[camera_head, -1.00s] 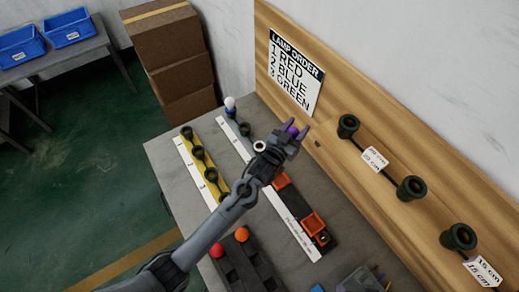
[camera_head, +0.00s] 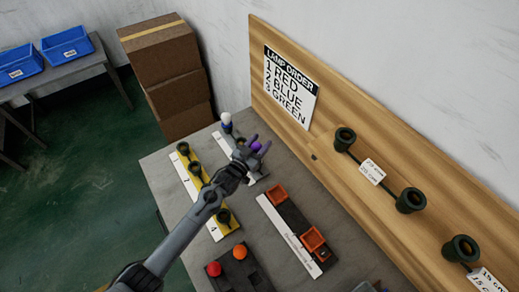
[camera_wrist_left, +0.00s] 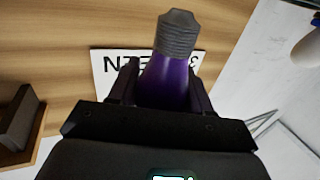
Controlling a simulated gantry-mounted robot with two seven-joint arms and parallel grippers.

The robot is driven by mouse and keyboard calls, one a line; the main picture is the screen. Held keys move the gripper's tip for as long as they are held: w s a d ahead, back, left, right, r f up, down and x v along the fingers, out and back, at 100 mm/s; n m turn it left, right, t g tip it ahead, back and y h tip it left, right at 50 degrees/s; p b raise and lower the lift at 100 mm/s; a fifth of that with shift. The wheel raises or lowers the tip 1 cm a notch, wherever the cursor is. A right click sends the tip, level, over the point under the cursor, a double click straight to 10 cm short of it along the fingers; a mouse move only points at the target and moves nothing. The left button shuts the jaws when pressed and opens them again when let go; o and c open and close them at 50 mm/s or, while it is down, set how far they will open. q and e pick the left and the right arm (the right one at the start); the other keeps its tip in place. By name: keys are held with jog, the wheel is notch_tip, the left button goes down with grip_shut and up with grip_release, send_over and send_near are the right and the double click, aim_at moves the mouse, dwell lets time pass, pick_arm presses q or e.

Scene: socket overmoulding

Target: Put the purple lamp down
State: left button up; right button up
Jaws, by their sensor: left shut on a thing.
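The purple lamp (camera_head: 264,148) is between the fingers of my left gripper (camera_head: 252,146), above the far part of the grey table. In the left wrist view the purple lamp (camera_wrist_left: 170,80) has its grey screw base pointing up in the picture, away from the palm. The fingers of my left gripper (camera_wrist_left: 160,88) are shut on its purple bulb, one on each side. My right gripper is not in view.
A white-topped lamp (camera_head: 226,119) stands beyond my gripper. A yellow strip with dark sockets (camera_head: 203,175) lies to the left. A dark strip with orange trays (camera_head: 293,220) lies nearer. Red (camera_head: 214,269) and orange (camera_head: 239,251) lamps sit in a dark holder. A wooden board (camera_head: 350,110) borders the table.

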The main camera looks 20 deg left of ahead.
aim_at(259, 149)
pick_arm(q)
jog(key=shift+f, duration=1.8)
jog(key=shift+f+b, duration=0.15)
jog(key=shift+b, duration=0.15)
jog(key=shift+f, duration=0.1)
jog(key=o, duration=1)
jog(key=shift+d+p+v, duration=0.2)
jog(key=shift+p+v, duration=0.25)
jog(key=shift+v, duration=3.3)
